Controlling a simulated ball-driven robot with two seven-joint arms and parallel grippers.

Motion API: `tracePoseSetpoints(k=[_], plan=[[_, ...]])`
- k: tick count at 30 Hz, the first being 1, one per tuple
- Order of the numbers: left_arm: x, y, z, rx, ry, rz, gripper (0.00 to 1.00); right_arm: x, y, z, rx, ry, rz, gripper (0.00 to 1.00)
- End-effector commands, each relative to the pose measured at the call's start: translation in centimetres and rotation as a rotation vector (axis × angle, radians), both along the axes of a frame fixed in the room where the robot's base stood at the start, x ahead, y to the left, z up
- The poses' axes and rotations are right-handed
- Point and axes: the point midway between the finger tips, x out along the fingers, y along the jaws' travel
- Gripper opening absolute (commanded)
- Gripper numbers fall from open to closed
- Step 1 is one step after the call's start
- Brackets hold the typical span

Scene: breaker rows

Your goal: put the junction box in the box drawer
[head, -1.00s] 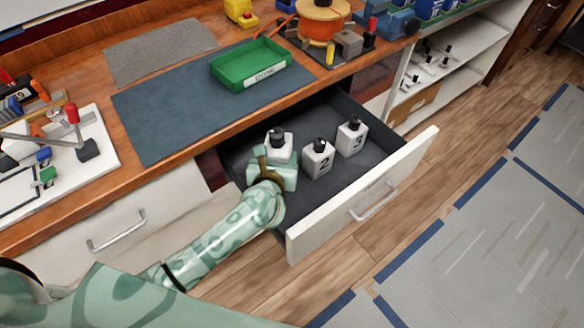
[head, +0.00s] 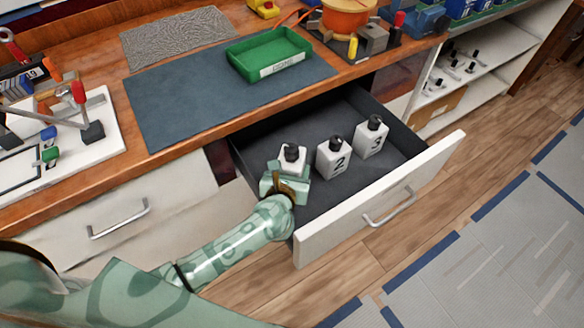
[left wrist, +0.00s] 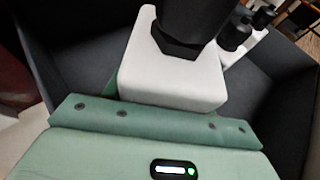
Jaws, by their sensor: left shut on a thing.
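The white junction box (head: 292,158) with a black knob is in my left gripper (head: 288,178), at the left end of the open drawer. The gripper is shut on it, and its green body hides the box's lower front. In the left wrist view the box's white top (left wrist: 172,82) and dark knob fill the middle, just beyond the gripper (left wrist: 160,110). The box drawer (head: 330,195) is pulled out, with a dark inside. I cannot tell whether the held box touches the drawer floor. My right gripper is not in view.
Two similar boxes, marked 2 (head: 334,160) and 3 (head: 371,139), stand upright in the drawer to the right. Drawer floor in front of them is bare. A green tray (head: 240,70) sits on the mat above. The white drawer front (head: 345,222) is the near edge.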

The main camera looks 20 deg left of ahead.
Motion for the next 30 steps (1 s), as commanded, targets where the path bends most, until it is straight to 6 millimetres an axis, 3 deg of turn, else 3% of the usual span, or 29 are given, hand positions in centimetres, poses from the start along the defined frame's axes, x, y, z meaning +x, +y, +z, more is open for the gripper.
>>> tracePoseSetpoints(k=[7,8,10,19,23,30], plan=[[0.0,0.0,-0.4,0.000,-0.002,0.000,0.14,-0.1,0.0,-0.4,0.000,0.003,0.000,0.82],[0.0,0.0,-0.5,-0.001,0.001,0.000,0.59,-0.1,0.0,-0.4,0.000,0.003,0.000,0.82],[0.0,0.0,-0.5,-0.001,0.001,0.000,0.78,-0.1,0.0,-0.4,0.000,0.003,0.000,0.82],[-0.1,0.0,-0.4,-0.001,0.002,0.001,0.78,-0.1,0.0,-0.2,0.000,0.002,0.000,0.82],[0.0,0.0,1.5,0.000,-0.003,0.001,0.78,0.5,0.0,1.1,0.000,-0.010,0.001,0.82],[-4.7,-0.6,3.2,-0.001,0.000,0.000,0.78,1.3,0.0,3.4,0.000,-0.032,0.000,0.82]])
